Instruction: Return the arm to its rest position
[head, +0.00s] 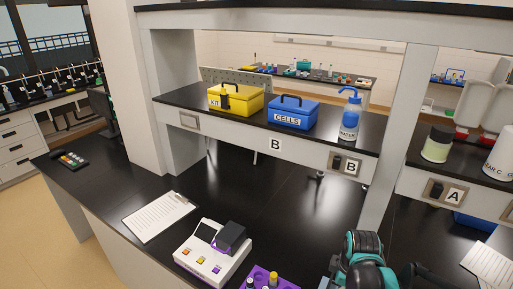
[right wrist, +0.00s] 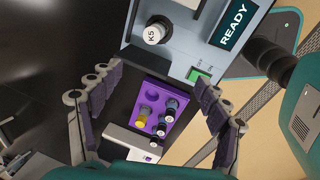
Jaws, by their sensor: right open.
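My right arm shows in teal and black at the bottom right of the head view. In the right wrist view my right gripper (right wrist: 157,88) is open, its two padded fingers wide apart with nothing between them. Beyond the fingers is a purple rack (right wrist: 151,87) holding a yellow-capped vial and several dark-capped vials. The rack (head: 258,272) also shows at the bottom edge of the head view. A light-blue device (right wrist: 192,48) with a READY display (right wrist: 235,24) holds a vial marked K5 (right wrist: 155,33). My left gripper is not in view.
On the bench are a white instrument (head: 208,252) and a clipboard (head: 158,215). The shelf holds a yellow KIT box (head: 240,103), a blue CELLS box (head: 293,115) and a WATER bottle (head: 350,118). A shelf post (head: 393,130) stands near my right arm. The bench middle is clear.

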